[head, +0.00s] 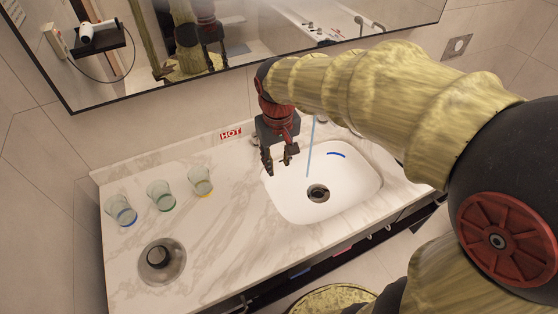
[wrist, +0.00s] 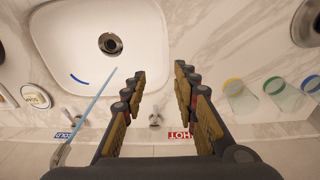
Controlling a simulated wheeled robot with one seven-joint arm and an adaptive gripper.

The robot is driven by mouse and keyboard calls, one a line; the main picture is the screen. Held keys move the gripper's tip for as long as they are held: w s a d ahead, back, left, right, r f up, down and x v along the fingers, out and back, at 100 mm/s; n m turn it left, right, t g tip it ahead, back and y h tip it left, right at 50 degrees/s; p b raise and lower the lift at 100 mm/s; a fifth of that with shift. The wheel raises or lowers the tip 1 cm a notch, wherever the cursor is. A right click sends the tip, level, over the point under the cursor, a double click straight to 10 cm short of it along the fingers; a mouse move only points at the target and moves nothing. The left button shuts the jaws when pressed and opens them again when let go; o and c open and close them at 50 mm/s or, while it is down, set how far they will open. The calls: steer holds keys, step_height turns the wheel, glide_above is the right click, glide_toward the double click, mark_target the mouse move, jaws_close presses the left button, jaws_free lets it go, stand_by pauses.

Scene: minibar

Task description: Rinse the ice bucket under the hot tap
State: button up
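A round metal vessel with a dark knob-like middle (head: 162,262), probably the ice bucket, is at the front left of the counter. Its edge also shows in the wrist view (wrist: 306,24). The white basin (head: 352,190) has a dark drain (head: 318,193). A thin pale-blue stream (head: 310,148) falls into it; in the wrist view the stream (wrist: 93,110) lies on the COLD label's side. The tap by the red HOT label (wrist: 180,135) is a small metal fitting (wrist: 155,119). My gripper (head: 277,165) is open and empty over the basin's back-left edge, its fingers (wrist: 160,72) either side of that fitting in the picture.
Several tumblers with coloured bases, including a green one (head: 160,195), stand left of the basin. A mirror (head: 250,45) hangs behind the counter. A hairdryer (head: 98,30) rests on a wall shelf at upper left. The marble between tumblers and basin (head: 225,225) is clear.

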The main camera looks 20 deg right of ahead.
steer(key=shift+s+r+p, duration=0.2)
steer(key=shift+s+r, duration=0.3)
steer(key=shift+s, duration=0.35)
steer(key=shift+s+r+p, duration=0.2)
steer(key=shift+s+r, duration=0.25)
steer(key=shift+s, duration=0.35)
steer(key=shift+c, duration=0.4)
